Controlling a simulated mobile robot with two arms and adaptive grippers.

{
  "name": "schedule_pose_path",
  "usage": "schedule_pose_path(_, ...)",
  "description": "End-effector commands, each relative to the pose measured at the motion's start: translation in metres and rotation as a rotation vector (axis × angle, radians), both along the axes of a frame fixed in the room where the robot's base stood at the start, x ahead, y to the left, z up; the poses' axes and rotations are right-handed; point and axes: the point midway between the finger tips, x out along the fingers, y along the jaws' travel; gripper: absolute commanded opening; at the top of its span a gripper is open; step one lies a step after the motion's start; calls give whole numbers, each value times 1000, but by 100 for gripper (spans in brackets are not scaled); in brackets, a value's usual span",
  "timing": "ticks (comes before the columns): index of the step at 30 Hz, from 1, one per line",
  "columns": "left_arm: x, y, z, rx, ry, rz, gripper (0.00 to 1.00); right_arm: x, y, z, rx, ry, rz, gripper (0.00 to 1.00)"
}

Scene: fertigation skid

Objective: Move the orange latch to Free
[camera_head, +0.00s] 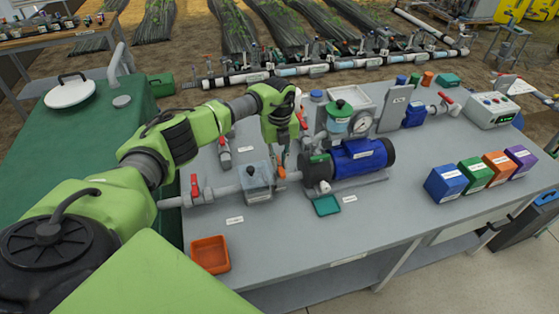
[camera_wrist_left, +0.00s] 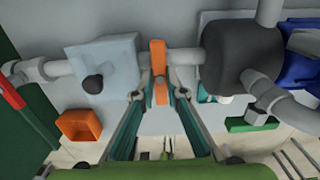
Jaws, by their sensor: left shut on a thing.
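The orange latch (camera_wrist_left: 158,58) is a short bar on the pipe between the pale filter-like box (camera_wrist_left: 103,66) and the dark pump end (camera_wrist_left: 240,52). In the wrist view it stands upright in the picture, across the pipe line. In the head view, my left gripper (camera_head: 281,164) reaches down to the orange latch (camera_head: 281,175), between the clear box (camera_head: 256,182) and the blue pump (camera_head: 358,159). My left gripper (camera_wrist_left: 159,84) is shut on the latch, one finger on each side. No Free marking is legible. My right gripper is not in view.
A red-handled valve (camera_head: 195,187) sits on the pipe to the left. An orange tray (camera_head: 210,254) and a green tray (camera_head: 326,206) lie in front. Coloured boxes (camera_head: 445,184) stand at the right. The table's front middle is clear.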

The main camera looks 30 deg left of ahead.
Motion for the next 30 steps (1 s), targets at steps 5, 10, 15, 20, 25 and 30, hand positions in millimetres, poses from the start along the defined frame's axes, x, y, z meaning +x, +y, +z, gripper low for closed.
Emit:
schedule_pose_path(5,1,0,1,1,-2,33,0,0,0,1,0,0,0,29)
schedule_pose_path(10,1,0,0,1,-2,42,0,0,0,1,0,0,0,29)
schedule_pose_path(15,1,0,0,0,-1,42,0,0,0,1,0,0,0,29)
schedule_pose_path(20,1,0,0,-1,-2,42,28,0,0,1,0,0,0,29)
schedule_pose_path(25,0,0,0,0,-1,40,29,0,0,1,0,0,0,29)
schedule_pose_path(30,0,0,1,0,-1,40,29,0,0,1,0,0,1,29)
